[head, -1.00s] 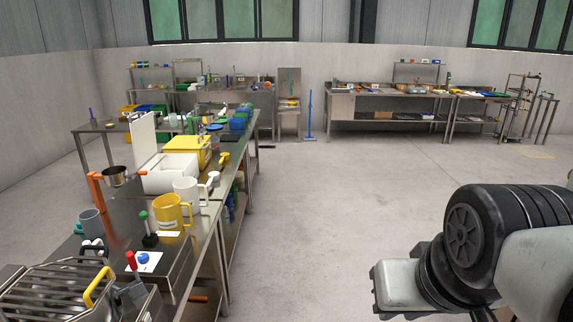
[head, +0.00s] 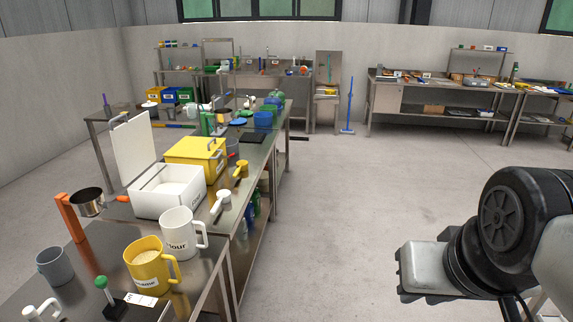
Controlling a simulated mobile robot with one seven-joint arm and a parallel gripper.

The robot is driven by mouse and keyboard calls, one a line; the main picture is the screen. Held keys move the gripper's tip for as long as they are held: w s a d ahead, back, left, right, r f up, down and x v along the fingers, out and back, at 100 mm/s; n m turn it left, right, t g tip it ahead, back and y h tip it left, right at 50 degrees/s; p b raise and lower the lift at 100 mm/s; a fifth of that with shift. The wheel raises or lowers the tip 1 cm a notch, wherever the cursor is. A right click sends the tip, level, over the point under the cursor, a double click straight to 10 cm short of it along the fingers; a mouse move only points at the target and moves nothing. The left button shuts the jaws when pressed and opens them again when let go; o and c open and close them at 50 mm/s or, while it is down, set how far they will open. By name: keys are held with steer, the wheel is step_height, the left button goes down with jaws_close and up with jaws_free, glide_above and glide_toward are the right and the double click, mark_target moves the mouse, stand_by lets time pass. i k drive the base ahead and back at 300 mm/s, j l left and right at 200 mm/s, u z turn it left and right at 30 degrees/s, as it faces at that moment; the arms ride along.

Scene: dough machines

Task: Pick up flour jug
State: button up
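The flour jug (head: 179,234) is a white jug with a handle on its right side and dark lettering that reads "Flour". It stands upright on the steel table (head: 205,258) at the left, near the table's right edge. A yellow jug (head: 147,268) with pale contents stands just in front of it and a little left. My arm shows at the lower right, well away from the table. The fingers of my gripper are not visible in the head view.
Behind the flour jug stand an open white bin (head: 168,190), a white scoop (head: 221,203) and a yellow box (head: 196,158). A metal pot (head: 87,202), an orange post (head: 70,217) and a grey mug (head: 54,265) are to the left. The floor (head: 345,215) right of the table is clear.

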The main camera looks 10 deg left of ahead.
mark_target(177, 224)
steer(key=i+u, duration=0.25)
steer(key=i, duration=0.2)
steer(key=i+l+u, duration=0.25)
steer(key=i, duration=0.15)
steer(key=i+l+u, duration=0.25)
steer(key=i, duration=0.2)
steer(key=i+l+u, duration=0.1)
steer(key=i+u, duration=0.15)
steer(key=u, duration=0.2)
steer(key=i+l+u, duration=0.2)
steer(key=u, duration=0.25)
steer(key=i+l+u, duration=0.25)
steer(key=u, duration=0.15)
steer(key=i+l+u, duration=0.2)
steer(key=u, duration=0.2)
steer(key=i+l, duration=0.05)
